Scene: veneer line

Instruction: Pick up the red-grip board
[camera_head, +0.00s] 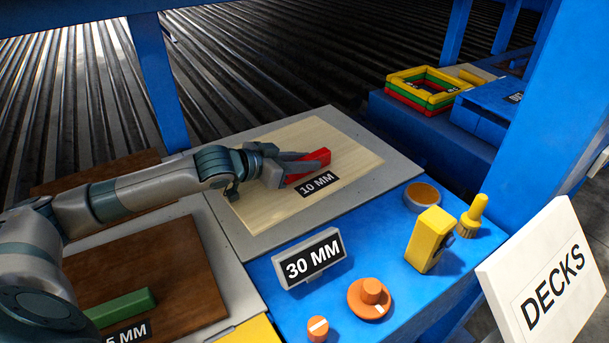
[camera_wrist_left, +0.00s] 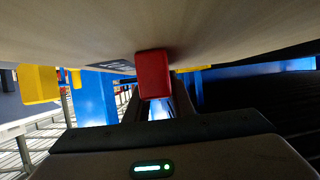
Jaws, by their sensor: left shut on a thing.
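The red-grip board is a pale wood sheet (camera_head: 268,145) labelled 10 MM, lying flat over a grey plate (camera_head: 245,237) in the head view. Its red grip (camera_head: 318,156) stands up near the middle of the sheet. My left gripper (camera_head: 306,168) is shut on the red grip, reaching in from the left. In the left wrist view the red grip (camera_wrist_left: 153,75) sits between my fingers, against the pale board face (camera_wrist_left: 225,30). I cannot tell whether the board touches the plate. My right gripper is not in view.
A dark brown board (camera_head: 170,262) with a green grip (camera_head: 122,308) lies front left, partly behind my left arm. A 30 MM sign (camera_head: 309,258), orange knob (camera_head: 371,295) and yellow box (camera_head: 430,240) stand on the blue bench. A blue post (camera_head: 160,80) rises behind; coloured frames (camera_head: 425,90) lie back right.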

